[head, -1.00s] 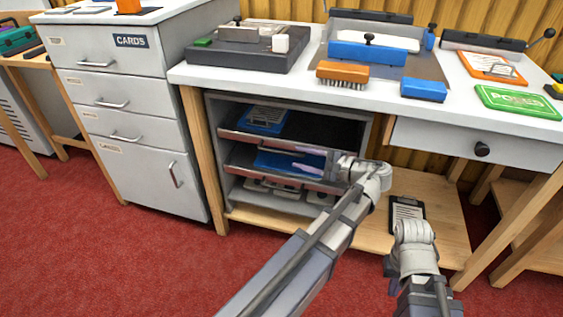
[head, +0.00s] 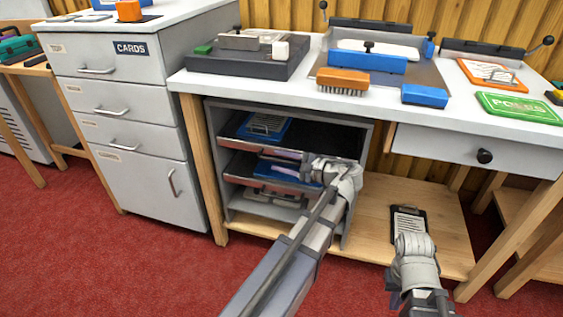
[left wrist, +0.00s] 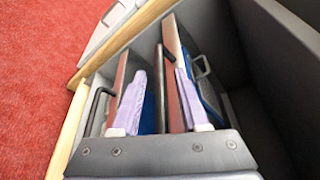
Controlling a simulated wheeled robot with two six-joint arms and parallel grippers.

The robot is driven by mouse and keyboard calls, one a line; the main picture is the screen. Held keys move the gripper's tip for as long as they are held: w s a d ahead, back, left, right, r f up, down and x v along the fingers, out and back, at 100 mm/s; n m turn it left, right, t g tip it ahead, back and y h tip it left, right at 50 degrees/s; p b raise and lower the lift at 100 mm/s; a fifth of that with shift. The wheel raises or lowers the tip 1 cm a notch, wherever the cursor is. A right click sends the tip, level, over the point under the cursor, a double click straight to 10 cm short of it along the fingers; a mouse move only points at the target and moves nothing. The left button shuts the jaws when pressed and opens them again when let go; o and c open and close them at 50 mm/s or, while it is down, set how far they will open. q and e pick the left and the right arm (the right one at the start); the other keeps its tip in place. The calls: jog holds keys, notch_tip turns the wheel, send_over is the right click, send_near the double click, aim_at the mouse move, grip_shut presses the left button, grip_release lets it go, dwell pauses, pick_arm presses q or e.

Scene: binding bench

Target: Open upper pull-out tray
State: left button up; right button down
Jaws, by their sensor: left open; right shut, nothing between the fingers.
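The upper pull-out tray (head: 236,144) sits in the grey cabinet under the bench, with a blue item (head: 265,127) in it. The lower tray (head: 238,181) is below it and also holds something blue. My left gripper (head: 303,163) is at the tray fronts, partly hiding both. In the left wrist view, my open fingers (left wrist: 160,105) stand on either side of a dark bar handle (left wrist: 160,72), which looks like the upper tray's. Contact cannot be told. Another handle (left wrist: 98,105) shows to the left. My right gripper (head: 413,243) is shut and empty, low in front of the shelf.
A black clipboard (head: 409,222) lies on the wooden shelf (head: 375,205) right of the cabinet. The bench top (head: 300,88) above carries tools and a brush. A grey drawer cabinet (head: 140,150) stands to the left. Red floor in front is clear.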

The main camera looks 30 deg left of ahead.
pick_arm(q)
grip_shut()
dwell(1.4)
